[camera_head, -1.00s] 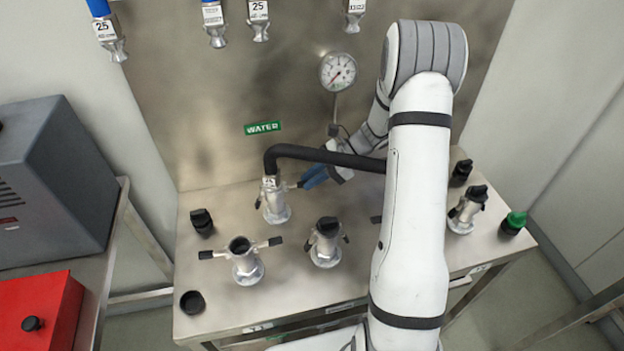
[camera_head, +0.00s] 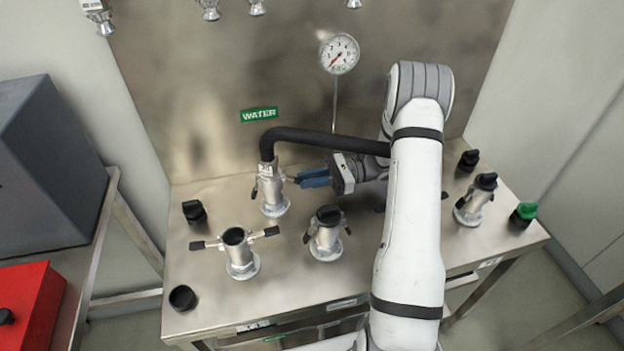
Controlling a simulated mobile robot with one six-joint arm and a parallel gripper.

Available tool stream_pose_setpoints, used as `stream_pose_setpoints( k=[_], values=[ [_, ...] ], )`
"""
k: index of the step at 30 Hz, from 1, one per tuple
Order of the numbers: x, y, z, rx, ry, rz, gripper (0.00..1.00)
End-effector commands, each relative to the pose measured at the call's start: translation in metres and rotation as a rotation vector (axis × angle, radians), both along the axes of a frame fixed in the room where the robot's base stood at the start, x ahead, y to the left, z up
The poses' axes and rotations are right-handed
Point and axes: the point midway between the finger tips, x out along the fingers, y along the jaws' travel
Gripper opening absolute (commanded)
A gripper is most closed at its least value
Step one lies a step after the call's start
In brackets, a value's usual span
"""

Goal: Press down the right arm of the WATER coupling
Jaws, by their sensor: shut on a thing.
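The WATER coupling (camera_head: 273,198) is a silver upright fitting at the back left of the steel table, below the green WATER label (camera_head: 259,114). A black hose (camera_head: 325,140) goes into its top and runs right, behind my arm. My gripper (camera_head: 303,179) comes from the right, with its blue fingers shut on the coupling's right arm. The fingers hide most of that arm, so its exact tilt is hard to tell. The coupling's left arm (camera_head: 255,192) lies close along its side.
An open coupling (camera_head: 240,254) with both arms spread stands in front. A black-capped coupling (camera_head: 325,236) stands to its right, and another (camera_head: 474,203) stands at far right. Loose black caps (camera_head: 182,298) and a green-topped one (camera_head: 524,214) sit near the edges. A gauge (camera_head: 338,53) hangs behind.

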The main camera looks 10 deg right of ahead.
Motion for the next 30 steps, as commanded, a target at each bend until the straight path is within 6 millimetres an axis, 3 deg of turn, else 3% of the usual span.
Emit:
stream_pose_setpoints(
  k=[13, 14, 21, 30],
  values=[
    [0.0004, 0.0009, -0.0005, 0.012, 0.000, 0.000, 0.00],
    [0.0004, 0.0009, -0.0005, 0.012, 0.000, 0.000, 0.19],
    [0.0002, 0.0009, -0.0006, 0.011, 0.000, 0.000, 0.38],
    [0.0002, 0.0008, 0.0020, 0.011, -0.001, 0.000, 0.40]
  ],
)
